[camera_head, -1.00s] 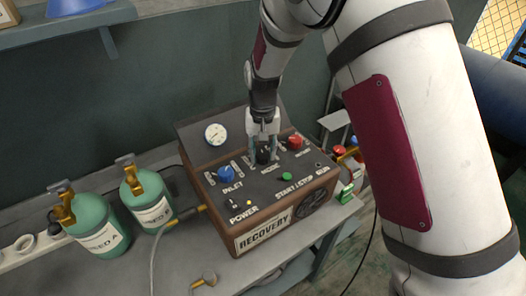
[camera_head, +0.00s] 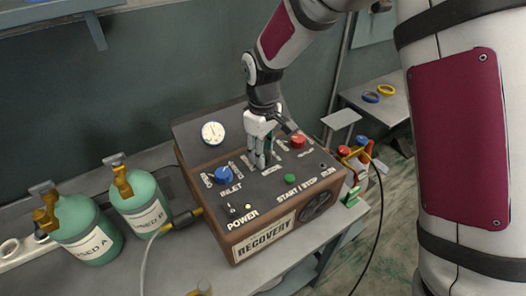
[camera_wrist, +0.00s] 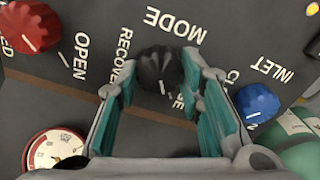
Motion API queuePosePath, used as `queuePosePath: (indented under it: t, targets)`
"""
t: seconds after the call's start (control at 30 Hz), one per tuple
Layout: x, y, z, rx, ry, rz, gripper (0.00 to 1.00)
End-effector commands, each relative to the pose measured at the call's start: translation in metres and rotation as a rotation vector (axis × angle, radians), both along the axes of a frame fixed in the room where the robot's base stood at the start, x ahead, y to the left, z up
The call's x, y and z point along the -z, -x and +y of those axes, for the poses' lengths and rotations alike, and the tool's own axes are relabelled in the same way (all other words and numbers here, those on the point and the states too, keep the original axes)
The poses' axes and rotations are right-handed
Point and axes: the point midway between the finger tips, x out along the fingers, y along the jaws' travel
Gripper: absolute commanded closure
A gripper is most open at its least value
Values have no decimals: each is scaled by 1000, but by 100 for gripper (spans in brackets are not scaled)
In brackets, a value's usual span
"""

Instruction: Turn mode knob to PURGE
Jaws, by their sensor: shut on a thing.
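The recovery machine (camera_head: 265,222) is a brown box with a dark sloping panel on the bench. Its black mode knob (camera_wrist: 160,68) sits between my fingertips in the wrist view, below the MODE label. A short white mark shows on its lower edge in that view. RECOVER reads to its left; the label at lower right is partly hidden by a finger, with only its end letters visible. My gripper (camera_head: 260,163) is shut on the knob, its teal-padded fingers reaching down to the panel. In the head view the fingers hide most of the knob.
The blue INLET knob (camera_head: 224,175) and red knob (camera_head: 298,142) flank the mode knob. A green START/STOP button (camera_head: 289,179), power switch (camera_head: 231,208) and pressure gauge (camera_head: 213,133) are on the machine. Two green cylinders (camera_head: 142,208) stand left, with a hose beside them.

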Motion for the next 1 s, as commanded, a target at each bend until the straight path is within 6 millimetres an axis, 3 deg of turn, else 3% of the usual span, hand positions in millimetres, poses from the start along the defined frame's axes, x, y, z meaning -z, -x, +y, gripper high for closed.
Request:
queuePosePath:
  t: [0.4,1.0]
  targets:
    - [0,0,0,-210,1,1,94]
    - [0,1,0,-248,1,1,94]
